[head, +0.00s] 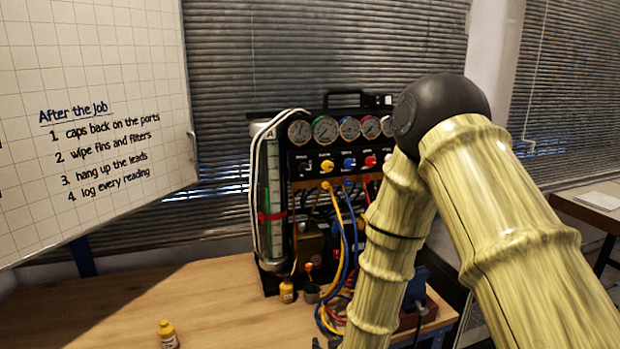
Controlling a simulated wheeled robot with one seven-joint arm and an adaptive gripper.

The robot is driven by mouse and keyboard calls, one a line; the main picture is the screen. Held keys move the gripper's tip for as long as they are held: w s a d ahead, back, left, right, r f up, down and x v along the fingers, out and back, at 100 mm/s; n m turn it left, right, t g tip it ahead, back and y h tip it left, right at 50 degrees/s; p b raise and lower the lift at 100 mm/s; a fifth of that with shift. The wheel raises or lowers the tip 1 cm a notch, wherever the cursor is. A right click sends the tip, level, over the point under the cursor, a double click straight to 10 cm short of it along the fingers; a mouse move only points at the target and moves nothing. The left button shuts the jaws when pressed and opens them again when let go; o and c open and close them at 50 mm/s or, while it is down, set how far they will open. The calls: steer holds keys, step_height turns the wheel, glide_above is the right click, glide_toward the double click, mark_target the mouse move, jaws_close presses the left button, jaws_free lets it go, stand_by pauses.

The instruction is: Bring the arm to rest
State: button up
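My arm is the only thing the task names. Its pale yellow, ribbed links rise from the lower right to a black elbow joint at the upper middle right, then run down to the bottom edge. My gripper is not in view, as the lower link leaves the picture at the bottom. I cannot tell whether it is open or holds anything. The arm stands in front of the right side of the gauge rig (331,163) and hides part of it.
The rig carries several gauges, coloured knobs and hanging hoses (345,235) on a wooden bench (215,295). A whiteboard (95,200) is at left. The bench's left part is mostly clear.

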steer(key=s+d+f+m+g+h, duration=0.1)
steer(key=s+d+f+g, duration=0.3)
steer(key=s+d+f, duration=0.5)
steer(key=s+d+f+g, duration=0.4)
steer(key=s+f, duration=0.8)
steer(key=s, duration=0.3)
steer(key=s+d+f+g, duration=0.1)
steer(key=s+d, duration=0.1)
steer(key=s, duration=0.4)
steer(key=s+d+f+g, duration=0.2)
steer(key=s+d, duration=0.1)
steer(key=s, duration=0.3)
steer(key=shift+s+m+h, duration=0.3)
steer(key=shift+m, duration=0.1)
